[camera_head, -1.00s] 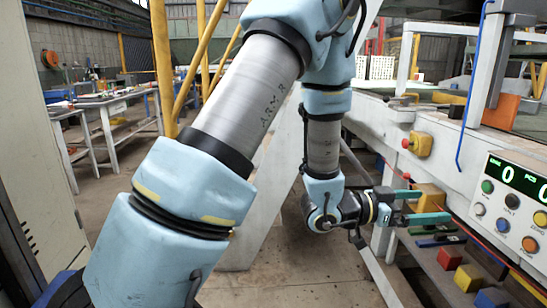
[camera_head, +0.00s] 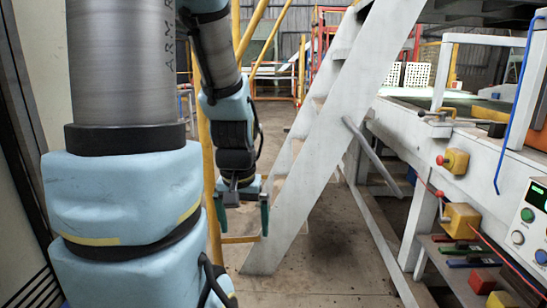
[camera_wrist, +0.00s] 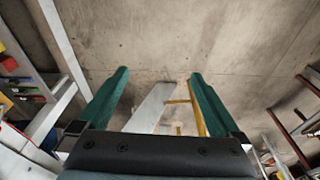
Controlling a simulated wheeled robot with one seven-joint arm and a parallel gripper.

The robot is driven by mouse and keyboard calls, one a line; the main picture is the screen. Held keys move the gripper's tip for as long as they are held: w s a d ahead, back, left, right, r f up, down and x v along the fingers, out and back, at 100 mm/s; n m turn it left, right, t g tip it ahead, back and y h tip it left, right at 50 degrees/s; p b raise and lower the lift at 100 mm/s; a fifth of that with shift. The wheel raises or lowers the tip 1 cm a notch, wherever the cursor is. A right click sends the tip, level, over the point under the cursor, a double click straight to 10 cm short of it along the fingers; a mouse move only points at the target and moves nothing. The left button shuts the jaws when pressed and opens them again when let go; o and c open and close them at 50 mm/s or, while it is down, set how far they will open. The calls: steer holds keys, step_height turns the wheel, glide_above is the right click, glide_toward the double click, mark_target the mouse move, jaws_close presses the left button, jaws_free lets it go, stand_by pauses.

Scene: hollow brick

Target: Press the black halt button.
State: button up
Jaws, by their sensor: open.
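The control panel (camera_head: 533,235) is cut off by the right edge of the head view. Its green button (camera_head: 527,215), white button (camera_head: 517,238) and blue button (camera_head: 541,257) show. No black button is visible on the part of the panel in view. My gripper (camera_head: 243,212) hangs with its green fingers pointing down, left of the white stairs and well to the left of the panel. It is open and empty. In the wrist view my gripper (camera_wrist: 160,76) shows its two green fingers wide apart, with concrete floor beyond them.
White stairs (camera_head: 335,130) stand between my gripper and the white machine frame (camera_head: 410,135). Two yellow boxes (camera_head: 455,161) (camera_head: 461,220) with red knobs are on the machine. Red (camera_head: 482,281) and yellow (camera_head: 500,300) blocks sit low at right. The floor (camera_head: 320,275) is clear.

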steer(key=shift+s+a, duration=0.15)
steer(key=shift+s, duration=0.25)
steer(key=shift+c, duration=0.4)
jaws_close()
stand_by(1.0)
